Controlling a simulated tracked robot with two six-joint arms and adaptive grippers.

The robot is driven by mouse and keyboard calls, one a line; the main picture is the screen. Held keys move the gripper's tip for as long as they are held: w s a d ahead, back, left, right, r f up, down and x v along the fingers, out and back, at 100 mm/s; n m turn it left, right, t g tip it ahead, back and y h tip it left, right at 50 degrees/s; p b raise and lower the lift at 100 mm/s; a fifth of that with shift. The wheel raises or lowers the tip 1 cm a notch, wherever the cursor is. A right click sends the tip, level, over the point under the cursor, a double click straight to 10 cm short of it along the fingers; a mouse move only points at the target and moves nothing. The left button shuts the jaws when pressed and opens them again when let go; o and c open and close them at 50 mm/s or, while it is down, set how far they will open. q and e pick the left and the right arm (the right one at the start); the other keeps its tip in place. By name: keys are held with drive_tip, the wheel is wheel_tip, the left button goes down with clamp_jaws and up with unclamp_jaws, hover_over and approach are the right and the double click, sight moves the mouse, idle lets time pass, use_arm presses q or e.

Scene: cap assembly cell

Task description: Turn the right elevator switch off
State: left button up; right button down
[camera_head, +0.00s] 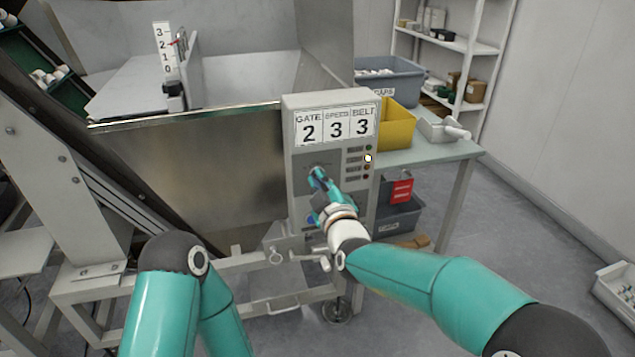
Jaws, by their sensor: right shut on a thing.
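A grey control box (334,107) stands in the middle of the camera_head view, with a card reading GATE 2, SPEED 3, BELT 3. My right gripper (317,178) is at the front of this box, over a knob on its left part. The gripper is shut on this switch knob, which it mostly hides. A column of small labelled lamps (367,158) is to the right of the gripper; one shines white, and the one above it looks green. My left arm shows at the lower left, but its gripper is not visible.
A steel hopper (200,170) with a 0 to 3 scale (163,48) is left of the box. A table (432,152) at right holds a yellow bin (397,124) and a grey CAPS bin (390,82). A white shelf (472,48) stands behind.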

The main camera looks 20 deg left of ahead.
drive_tip(key=shift+s+a+f, duration=0.15)
drive_tip(key=shift+a+f, duration=0.05)
drive_tip(key=shift+f, duration=0.05)
drive_tip(key=c, duration=1.2)
unclamp_jaws()
drive_tip(key=shift+r, duration=0.1)
drive_tip(key=shift+c, duration=0.2)
drive_tip(key=shift+d, duration=0.1)
drive_tip(key=shift+r, duration=0.1)
drive_tip(key=v, duration=1.2)
